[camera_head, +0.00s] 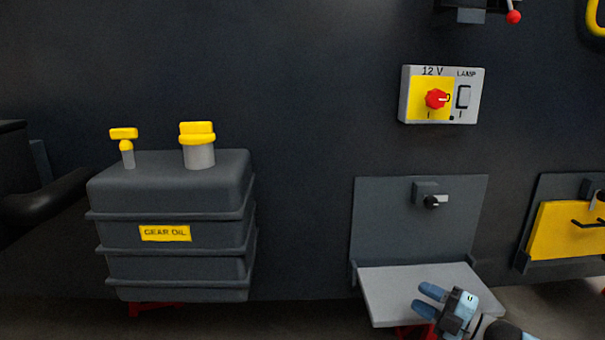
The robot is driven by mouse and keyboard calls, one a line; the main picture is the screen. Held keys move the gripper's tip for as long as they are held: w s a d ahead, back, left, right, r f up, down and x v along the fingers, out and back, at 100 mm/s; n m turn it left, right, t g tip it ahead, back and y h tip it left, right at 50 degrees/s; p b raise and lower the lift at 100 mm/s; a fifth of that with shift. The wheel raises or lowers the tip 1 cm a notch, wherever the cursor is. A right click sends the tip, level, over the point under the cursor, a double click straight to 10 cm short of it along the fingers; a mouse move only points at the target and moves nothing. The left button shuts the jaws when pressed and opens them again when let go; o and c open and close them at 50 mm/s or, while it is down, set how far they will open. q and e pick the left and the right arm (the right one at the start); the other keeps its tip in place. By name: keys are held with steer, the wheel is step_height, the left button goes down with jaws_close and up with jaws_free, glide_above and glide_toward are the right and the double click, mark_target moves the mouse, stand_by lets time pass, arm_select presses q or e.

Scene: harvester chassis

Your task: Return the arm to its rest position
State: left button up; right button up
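My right gripper (417,297) is at the bottom right, low in front of a grey fold-down shelf (390,290). Its two blue fingers point left with a gap between them, and nothing shows in the gap. It overlaps the shelf in the picture; I cannot tell whether it touches it. My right arm is mostly cut off by the bottom edge. My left gripper is not in view.
A grey gear oil tank (175,273) with two yellow-topped fittings stands at left. A 12 V lamp switch box (413,95) with a red knob is on the dark wall above the shelf. A yellow panel (560,235) is at far right. The wall between tank and shelf is clear.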

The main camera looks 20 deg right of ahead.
steer(key=s+a+r+m+g+h, duration=0.15)
steer(key=s+a+m+g, duration=0.45)
steer(key=s+a, duration=1.2)
steer(key=w+a+r+m+t, duration=0.4)
steer(key=a+r+m+t, duration=0.2)
steer(key=a+r+m, duration=0.3)
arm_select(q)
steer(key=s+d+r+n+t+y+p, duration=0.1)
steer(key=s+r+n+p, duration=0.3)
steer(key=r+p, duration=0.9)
arm_select(e)
steer(key=s+a+r+m+t+p, duration=0.2)
steer(key=s+r+m, duration=0.25)
steer(key=r, duration=0.45)
arm_select(q)
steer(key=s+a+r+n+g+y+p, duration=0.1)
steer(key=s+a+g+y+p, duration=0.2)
steer(key=p, duration=3.2)
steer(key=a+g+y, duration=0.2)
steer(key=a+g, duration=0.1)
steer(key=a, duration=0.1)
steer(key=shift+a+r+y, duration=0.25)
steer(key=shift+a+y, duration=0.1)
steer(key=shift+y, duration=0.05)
arm_select(e)
steer(key=s+d+r+g+h, duration=0.3)
steer(key=d+g+h, duration=0.3)
steer(key=d+g, duration=0.1)
steer(key=shift+d+r, duration=0.25)
steer(key=shift+d, duration=0.25)
